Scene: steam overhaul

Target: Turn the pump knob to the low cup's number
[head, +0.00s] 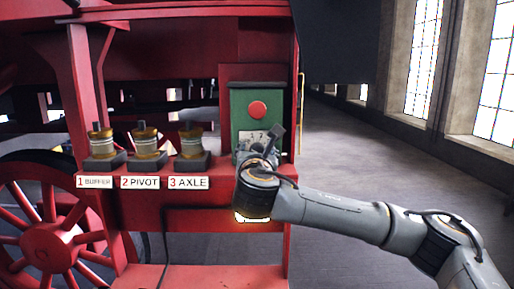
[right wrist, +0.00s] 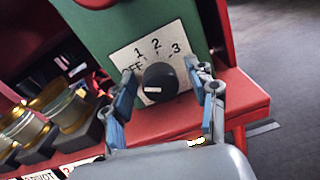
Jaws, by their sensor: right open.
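The black pump knob (right wrist: 160,82) sits on a white dial plate marked OFF, 1, 2 and 3, on the front of the green pump box (head: 244,105). Its white mark lies on the left side of the knob, roughly toward the OFF side. My right gripper (right wrist: 161,76) is open, with one blue finger on each side of the knob; I cannot tell whether they touch it. Three amber cups stand on the red ledge: 1 BUFFER (head: 102,146), 2 PIVOT (head: 146,146) and 3 AXLE (head: 190,145). Their fill levels are too small to compare surely.
A red button (head: 257,110) is on the box above the dial. The red ledge (right wrist: 235,108) runs below the box. A red spoked wheel (head: 48,245) stands at lower left. The floor (head: 345,155) to the right is clear, beside tall windows.

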